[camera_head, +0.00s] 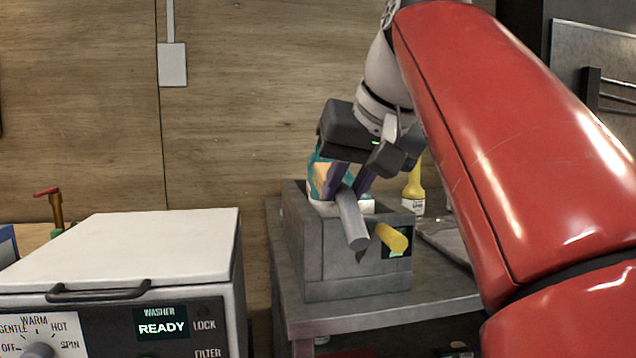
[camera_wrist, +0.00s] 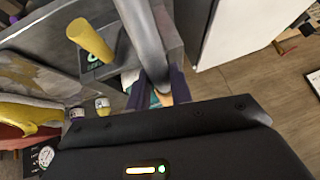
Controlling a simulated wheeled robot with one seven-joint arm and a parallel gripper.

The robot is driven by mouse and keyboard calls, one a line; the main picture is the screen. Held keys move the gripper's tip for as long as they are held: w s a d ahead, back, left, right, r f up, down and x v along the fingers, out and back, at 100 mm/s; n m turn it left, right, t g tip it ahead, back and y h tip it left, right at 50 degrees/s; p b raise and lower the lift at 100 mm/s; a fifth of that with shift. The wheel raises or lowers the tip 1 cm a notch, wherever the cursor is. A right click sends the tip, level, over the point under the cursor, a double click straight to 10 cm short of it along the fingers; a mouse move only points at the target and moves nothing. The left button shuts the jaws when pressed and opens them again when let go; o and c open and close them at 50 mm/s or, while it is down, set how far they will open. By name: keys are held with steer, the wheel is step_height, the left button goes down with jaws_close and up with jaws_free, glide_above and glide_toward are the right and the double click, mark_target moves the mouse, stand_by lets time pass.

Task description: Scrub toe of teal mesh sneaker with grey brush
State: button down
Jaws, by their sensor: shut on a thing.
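The teal mesh sneaker (camera_head: 318,172), with orange patches and a pale sole, sits at the top of a grey box-like stand (camera_head: 306,262). My gripper (camera_head: 348,188) is above and partly in front of it, its purple fingers shut on the grey brush (camera_head: 353,224). The brush's thick grey handle slants down toward the camera. Its bristles are hidden, so I cannot tell whether they touch the toe. In the wrist view the brush handle (camera_wrist: 142,32) runs up from between the fingers, and a little teal and orange of the sneaker (camera_wrist: 138,97) shows there.
A yellow handle (camera_head: 392,237) sticks out of the stand's front, beside the brush. A yellow bottle (camera_head: 413,188) stands behind right on the metal table (camera_head: 375,312). A white washer reading READY (camera_head: 135,250) is at the left. My red arm hides much of the right side.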

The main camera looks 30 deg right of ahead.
steer(key=shift+s+r+p, duration=0.2)
steer(key=shift+r+p, duration=0.2)
steer(key=shift+r, duration=0.65)
steer(key=shift+s+a+r, duration=0.1)
steer(key=shift+s+r, duration=0.15)
steer(key=shift+r, duration=0.75)
steer(key=shift+s+a+r, duration=0.1)
steer(key=shift+s+r, duration=0.15)
steer(key=shift+r, duration=0.7)
